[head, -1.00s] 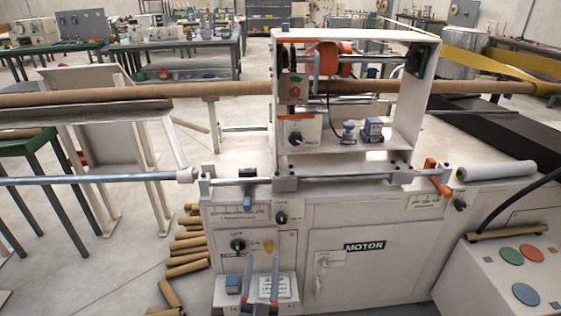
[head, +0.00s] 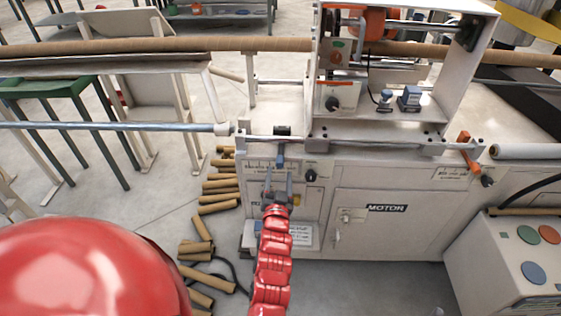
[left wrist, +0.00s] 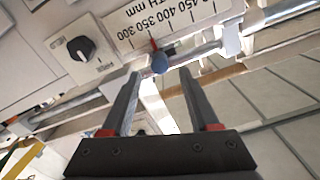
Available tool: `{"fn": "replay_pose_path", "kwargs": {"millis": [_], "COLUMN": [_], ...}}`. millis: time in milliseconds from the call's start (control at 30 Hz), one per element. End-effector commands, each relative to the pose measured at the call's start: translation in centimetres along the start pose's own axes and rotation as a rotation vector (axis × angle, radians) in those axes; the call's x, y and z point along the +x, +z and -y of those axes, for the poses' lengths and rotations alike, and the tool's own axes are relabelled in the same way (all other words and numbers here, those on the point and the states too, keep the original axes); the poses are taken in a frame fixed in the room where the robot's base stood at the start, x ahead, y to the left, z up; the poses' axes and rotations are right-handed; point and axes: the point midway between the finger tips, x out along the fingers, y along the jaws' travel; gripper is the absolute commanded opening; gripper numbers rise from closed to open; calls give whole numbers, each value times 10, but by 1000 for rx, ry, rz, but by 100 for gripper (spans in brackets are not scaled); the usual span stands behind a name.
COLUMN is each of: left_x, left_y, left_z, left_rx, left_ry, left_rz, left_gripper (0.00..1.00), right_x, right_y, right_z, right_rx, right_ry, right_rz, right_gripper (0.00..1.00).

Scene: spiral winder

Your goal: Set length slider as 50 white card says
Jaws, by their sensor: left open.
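The length slider's blue knob (left wrist: 160,63) shows in the left wrist view, with a red pointer beside the printed length scale (left wrist: 160,22). The pointer is near the 350 mark; the exact reading cannot be told. In the head view the blue slider handle (head: 281,158) hangs below the rail on the machine's front. My left gripper (head: 279,177) is open just below it. In the left wrist view its fingertips (left wrist: 160,75) are spread on either side of the knob, not closed on it. A white card (head: 303,236) is partly behind my arm; its text is unreadable.
A black dial (left wrist: 81,48) sits beside the scale. A horizontal steel bar (head: 110,126) runs left from the machine. Cardboard tubes (head: 216,196) are piled on the floor left of the cabinet. A button console (head: 520,255) stands at the right.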

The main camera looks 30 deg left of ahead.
Motion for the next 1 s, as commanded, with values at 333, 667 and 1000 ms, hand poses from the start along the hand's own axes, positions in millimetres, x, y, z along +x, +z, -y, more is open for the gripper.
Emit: {"fn": "replay_pose_path", "kwargs": {"millis": [333,667,1000], "left_x": [54,60,60], "left_y": [0,0,0], "left_z": [0,0,-1], "left_rx": [0,0,0], "left_ry": [-1,1,1], "left_rz": [2,1,0], "left_gripper": [61,61,10], "right_x": [4,4,4], "right_y": [-1,-1,-1], "right_z": [0,0,0], "right_rx": [0,0,0], "right_ry": [0,0,0], "right_rz": [0,0,0], "right_gripper": [73,73,73]}}
